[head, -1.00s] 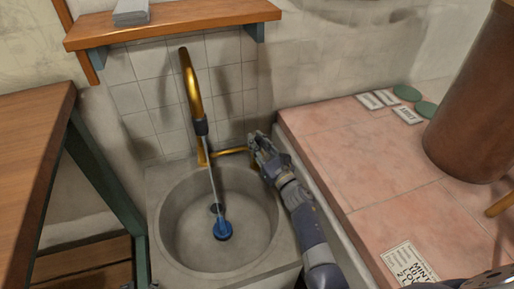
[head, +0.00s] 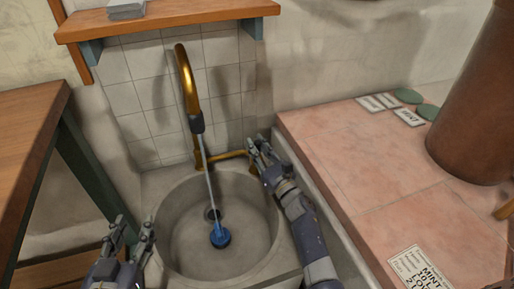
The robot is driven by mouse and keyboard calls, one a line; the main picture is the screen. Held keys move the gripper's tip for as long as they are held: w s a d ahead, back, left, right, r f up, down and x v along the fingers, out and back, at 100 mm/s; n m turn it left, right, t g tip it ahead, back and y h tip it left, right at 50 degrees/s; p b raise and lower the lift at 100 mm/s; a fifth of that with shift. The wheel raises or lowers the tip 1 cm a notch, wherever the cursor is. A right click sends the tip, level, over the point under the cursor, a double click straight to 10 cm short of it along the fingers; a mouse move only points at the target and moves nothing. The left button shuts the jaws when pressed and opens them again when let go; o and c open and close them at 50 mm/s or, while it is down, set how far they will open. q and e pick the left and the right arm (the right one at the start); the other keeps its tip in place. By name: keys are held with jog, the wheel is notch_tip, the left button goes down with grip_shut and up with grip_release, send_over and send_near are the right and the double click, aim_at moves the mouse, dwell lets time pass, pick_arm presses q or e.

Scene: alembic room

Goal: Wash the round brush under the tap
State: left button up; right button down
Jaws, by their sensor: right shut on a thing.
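The brass tap (head: 188,88), with a dark nozzle, arches over the round stone basin (head: 168,222). A blue round thing (head: 220,237), perhaps the brush head, is low in the basin by the drain. A thin pale line runs from the nozzle down to it; I cannot tell whether it is water or a handle. My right gripper (head: 259,150) is shut at the end of the brass tap handle (head: 229,155), right of the spout. My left gripper (head: 131,236) is open and empty, left of the basin's front.
A wooden table (head: 28,125) stands at the left, and a wooden shelf (head: 180,19) hangs above the tap. At the right, a pink tiled counter (head: 365,165) carries a brown cylinder (head: 474,110) and labels.

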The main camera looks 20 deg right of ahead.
jog(key=shift+s+f, duration=0.1)
jog(key=shift+f, duration=0.15)
jog(key=c, duration=1.7)
grip_release()
jog(key=shift+o, duration=1.3)
jog(key=shift+r, duration=0.15)
jog(key=v, duration=0.7)
jog(key=shift+s, duration=0.2)
jog(key=shift+d, duration=0.15)
